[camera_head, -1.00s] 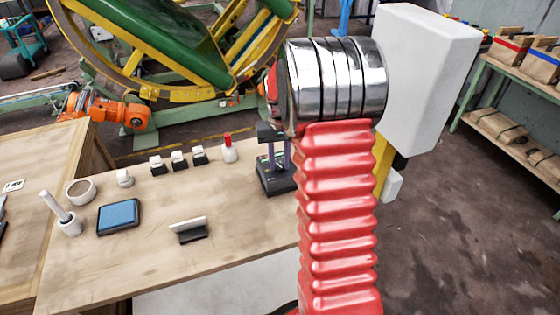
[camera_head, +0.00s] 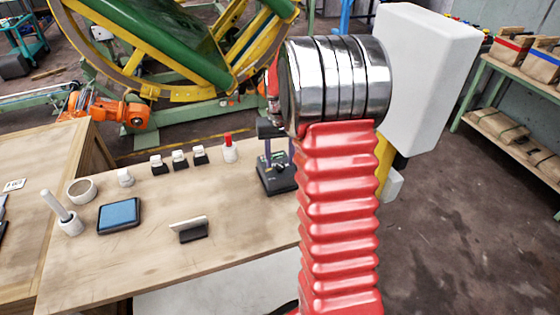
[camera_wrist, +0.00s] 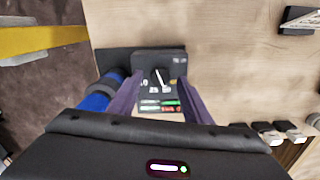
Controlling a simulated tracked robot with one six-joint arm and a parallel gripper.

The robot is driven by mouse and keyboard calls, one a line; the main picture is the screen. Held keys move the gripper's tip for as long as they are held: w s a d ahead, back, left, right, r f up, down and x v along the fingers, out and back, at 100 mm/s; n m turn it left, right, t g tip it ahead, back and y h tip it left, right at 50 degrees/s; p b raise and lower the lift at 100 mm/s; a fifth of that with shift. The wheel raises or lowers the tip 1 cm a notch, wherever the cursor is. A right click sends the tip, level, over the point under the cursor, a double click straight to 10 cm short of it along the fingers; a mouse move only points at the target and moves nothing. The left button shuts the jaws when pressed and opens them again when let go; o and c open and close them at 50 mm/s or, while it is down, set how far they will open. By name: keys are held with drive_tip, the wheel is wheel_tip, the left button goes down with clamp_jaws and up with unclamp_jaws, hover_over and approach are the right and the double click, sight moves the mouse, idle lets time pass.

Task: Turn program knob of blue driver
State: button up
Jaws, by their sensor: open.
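The driver (camera_wrist: 172,60) is a dark box on the wooden table, with a control panel facing up in the wrist view. Its knob (camera_wrist: 158,77) is black with a white pointer line, above green and red marks. A blue cylinder (camera_wrist: 97,98) sits at its left. My gripper (camera_wrist: 160,81) is open, its two purple fingers on either side of the knob. I cannot tell whether they touch it. In the head view the dark base of the driver (camera_head: 278,182) shows beneath the purple fingers, partly hidden by my arm.
On the wooden table (camera_head: 150,250) stand a blue-topped pad (camera_head: 119,214), a white ring (camera_head: 81,191), a red-topped piece (camera_head: 229,150) and several small black-and-white blocks. A white plate in a dark holder (camera_head: 189,229) stands near the front. The table's front middle is clear.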

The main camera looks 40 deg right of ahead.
sight(280, 165)
wheel_tip(280, 165, up, 12)
drive_tip(key=shift+r, duration=0.25)
idle(0.7)
